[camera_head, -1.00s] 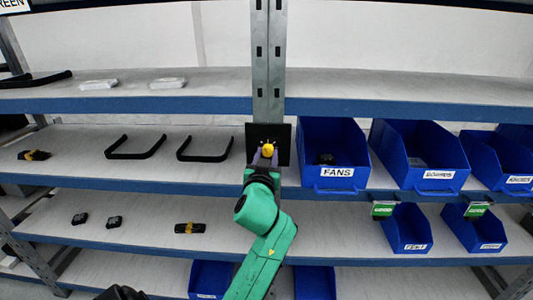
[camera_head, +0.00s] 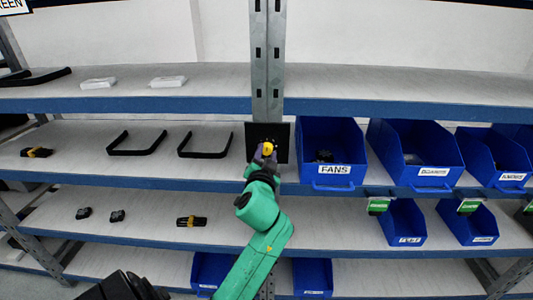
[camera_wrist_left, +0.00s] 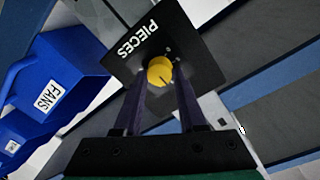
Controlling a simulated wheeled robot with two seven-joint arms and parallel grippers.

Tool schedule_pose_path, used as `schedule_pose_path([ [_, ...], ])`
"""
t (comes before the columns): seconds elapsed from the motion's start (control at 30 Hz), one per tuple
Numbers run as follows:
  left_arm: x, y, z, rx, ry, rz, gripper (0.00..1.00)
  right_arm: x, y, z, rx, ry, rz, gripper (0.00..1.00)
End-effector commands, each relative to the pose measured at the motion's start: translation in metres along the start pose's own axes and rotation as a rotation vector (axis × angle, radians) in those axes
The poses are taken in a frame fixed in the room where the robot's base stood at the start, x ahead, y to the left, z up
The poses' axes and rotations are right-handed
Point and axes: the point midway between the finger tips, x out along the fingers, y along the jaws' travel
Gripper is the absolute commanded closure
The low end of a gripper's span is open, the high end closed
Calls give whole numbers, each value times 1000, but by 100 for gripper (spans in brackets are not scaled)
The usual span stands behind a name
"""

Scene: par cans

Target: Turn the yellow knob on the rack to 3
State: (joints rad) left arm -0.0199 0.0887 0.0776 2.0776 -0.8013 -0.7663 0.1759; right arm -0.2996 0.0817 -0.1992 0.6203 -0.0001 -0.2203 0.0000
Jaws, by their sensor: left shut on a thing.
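The yellow knob (camera_head: 268,149) sits on a square black plate (camera_head: 281,138) fixed to the rack's upright post. The left wrist view shows the knob (camera_wrist_left: 160,71) close up, with a dark pointer line on its face. The black plate (camera_wrist_left: 190,55) carries the word PIECES and small marks beside the knob, too small to read surely. My left gripper (camera_head: 266,152) reaches up from below. Its two dark fingers (camera_wrist_left: 160,78) are shut on the knob, one on each side.
A blue FANS bin (camera_head: 333,178) stands close right of the plate, with more blue bins (camera_head: 415,160) further right. Black handles (camera_head: 204,153) lie on the shelf to the left. The blue shelf edge (camera_head: 150,188) runs below the plate.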

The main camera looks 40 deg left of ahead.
Motion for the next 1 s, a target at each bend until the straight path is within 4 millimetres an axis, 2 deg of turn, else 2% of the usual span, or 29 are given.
schedule_pose_path([
  [0.27, 0, -1, 0, 0, 0, -3, 100, 0, 0, 0, 0, 0, 0, 100],
  [0.3, 0, -2, 0, 0, 0, -3, 49, 0, 0, 0, 0, 0, 0, 100],
  [0.37, 0, -1, 0, 0, 0, -3, 30, 0, 0, 0, 0, 0, 0, 100],
  [0.67, 0, -1, 0, -1, 0, -2, 30, 0, 0, 0, 0, 0, -1, 100],
  [0.77, -6, 0, 1, -2, 1, -1, 30, 3, -1, 0, 0, 0, -1, 100],
  [0.87, -21, 2, 3, -1, 0, -1, 30, 10, -1, 1, 0, 0, -1, 100],
  [1.0, -59, 3, 6, -6, -2, 1, 30, 24, -2, 2, 0, 0, -3, 100],
])
